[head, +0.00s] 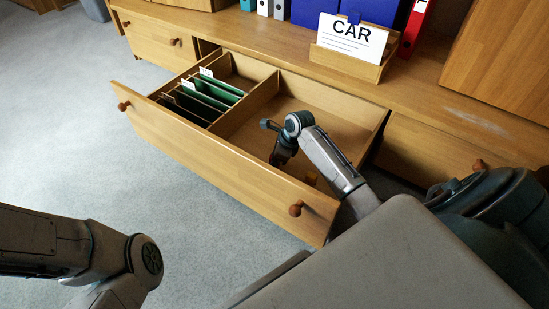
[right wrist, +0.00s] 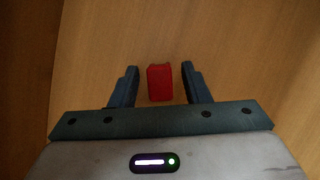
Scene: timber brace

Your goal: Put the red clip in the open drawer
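The open drawer (head: 225,165) is pulled out of the wooden cabinet. My right gripper (head: 280,158) reaches down into its right-hand compartment. In the right wrist view the red clip (right wrist: 160,83) lies between the two fingers of my right gripper (right wrist: 158,85), with a gap on each side. The fingers are open and do not touch it. A wooden surface is behind the clip. The clip is hidden in the head view. My left arm comes in at the lower left, but its gripper is out of view.
The drawer's left part holds green hanging files (head: 212,92) behind a divider (head: 245,105). The grey floor is clear at left.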

